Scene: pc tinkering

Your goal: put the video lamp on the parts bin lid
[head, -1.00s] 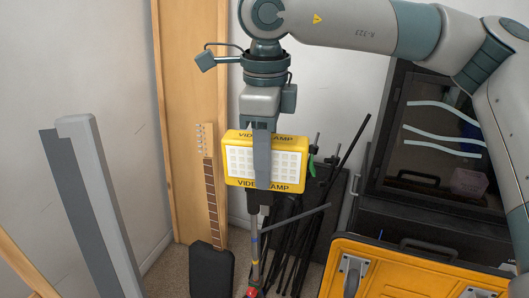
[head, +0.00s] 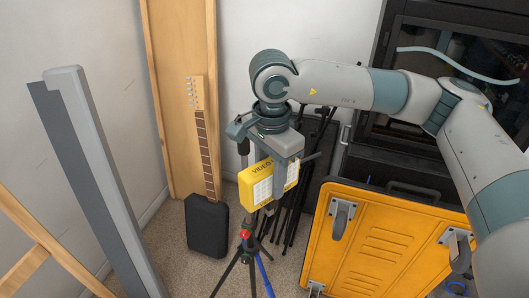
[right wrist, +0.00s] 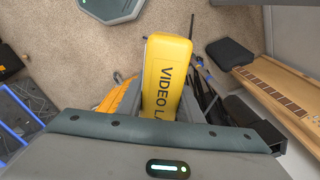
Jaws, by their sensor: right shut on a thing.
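The video lamp (head: 256,188) is a yellow block with a white grid of light panels, held in mid-air and tilted in the middle of the head view. My right gripper (head: 284,178) is shut on it from above, a grey finger across its face. I cannot pick out the parts bin lid for certain. My left gripper is not in view.
A black tripod (head: 245,250) stands below the lamp; in the picture they overlap. An orange panel with casters (head: 385,240) leans at the right before a dark cabinet (head: 400,150). A guitar neck and black case (head: 206,225) stand at the back left. A grey post (head: 100,190) stands at left.

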